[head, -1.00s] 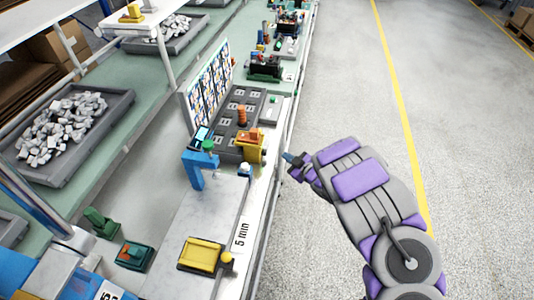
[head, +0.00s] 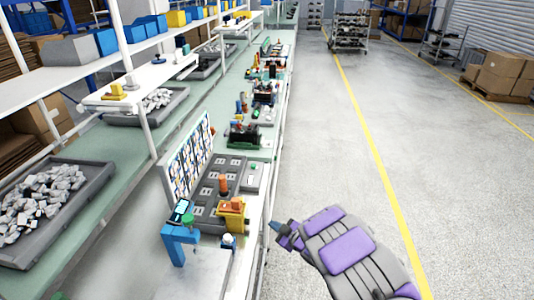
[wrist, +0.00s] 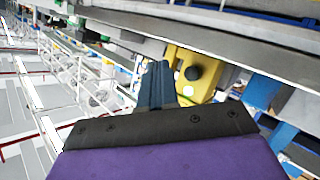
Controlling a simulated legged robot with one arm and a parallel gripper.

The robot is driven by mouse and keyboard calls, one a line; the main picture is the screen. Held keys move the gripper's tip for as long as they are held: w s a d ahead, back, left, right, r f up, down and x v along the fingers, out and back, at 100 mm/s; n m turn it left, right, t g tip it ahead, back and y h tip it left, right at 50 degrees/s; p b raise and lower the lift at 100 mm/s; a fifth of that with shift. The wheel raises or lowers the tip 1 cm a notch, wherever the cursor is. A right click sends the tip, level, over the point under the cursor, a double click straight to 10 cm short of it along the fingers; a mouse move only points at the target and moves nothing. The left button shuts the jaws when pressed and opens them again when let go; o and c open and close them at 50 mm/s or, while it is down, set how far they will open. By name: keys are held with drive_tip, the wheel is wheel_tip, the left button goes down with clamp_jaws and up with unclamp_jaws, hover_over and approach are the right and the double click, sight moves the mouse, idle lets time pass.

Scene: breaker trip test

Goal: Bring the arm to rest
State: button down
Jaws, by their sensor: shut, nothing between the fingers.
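My gripper (head: 275,226) is at the end of my purple and grey arm, beside the front edge of the workbench (head: 245,262) and over the aisle side. Its blue fingers show in the wrist view (wrist: 156,84), close together with nothing held. A yellow fixture with an orange top (head: 232,215) stands on the bench to the left of the gripper. In the wrist view a yellow block with a black knob (wrist: 188,72) shows just behind the fingers; I cannot tell the gap between them.
A blue stand (head: 178,244), a dark slotted tray (head: 208,193) and a picture board (head: 190,160) stand on the bench. Bins of grey parts (head: 100,178) are at the left. The grey floor (head: 440,190) at the right is clear. A cart (head: 350,38) stands far back.

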drive_tip(key=w+d+r+m+t+h, duration=0.1)
drive_tip(key=d+r+m+h, duration=0.1)
drive_tip(key=d+r+h, duration=0.45)
drive_tip(key=w+d+r+m+h, duration=0.2)
drive_tip(key=d+r, duration=0.1)
drive_tip(key=d, duration=0.6)
drive_tip(key=s+d+r+m+g+h, duration=0.3)
drive_tip(key=s+d+r+m+h, duration=0.3)
drive_tip(key=s+d+r, duration=0.45)
drive_tip(key=s+a+r+m+g+y, duration=0.1)
drive_tip(key=s+a+g, duration=0.2)
drive_tip(key=s, duration=1)
drive_tip(key=s+a+r+m+g+y, duration=0.1)
drive_tip(key=s+a+m+g, duration=0.1)
drive_tip(key=s, duration=1.2)
drive_tip(key=s+a+r+m+g+y, duration=0.1)
drive_tip(key=s+a+g, duration=0.3)
drive_tip(key=s, duration=1)
drive_tip(key=shift+s+r+g+y, duration=0.15)
drive_tip(key=shift+r+g+y, duration=0.05)
drive_tip(key=shift+g+y, duration=0.4)
